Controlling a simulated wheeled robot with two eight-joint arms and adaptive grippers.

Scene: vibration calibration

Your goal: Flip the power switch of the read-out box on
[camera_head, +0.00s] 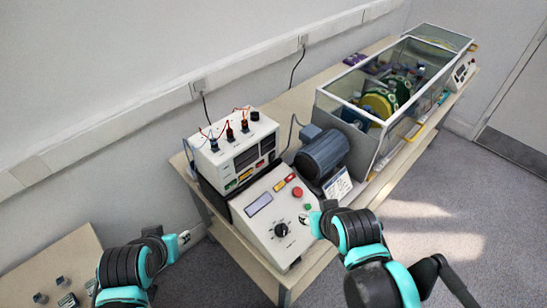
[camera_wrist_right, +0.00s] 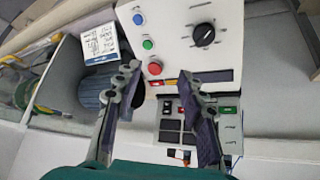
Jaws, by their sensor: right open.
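The read-out box (camera_head: 236,150) is a white box with dark displays and coloured buttons on its front. It stands at the back of the bench, behind a sloped control panel. In the right wrist view its display face (camera_wrist_right: 178,133) shows low in the picture, partly behind the right finger, with a small green-lit switch (camera_wrist_right: 232,110) at its edge. I cannot tell which position any switch is in. My right gripper (camera_wrist_right: 160,75) is open and empty over the panel and box, its fingers apart. My left gripper (camera_head: 186,238) is small and unclear at lower left, away from the box.
The sloped control panel (camera_head: 262,228) has a black knob, red and green buttons and a display. A grey motor (camera_head: 322,152) and a label card (camera_head: 338,187) stand to its right. A glass-walled case (camera_head: 360,140) fills the bench's far end. Wires rise above the read-out box.

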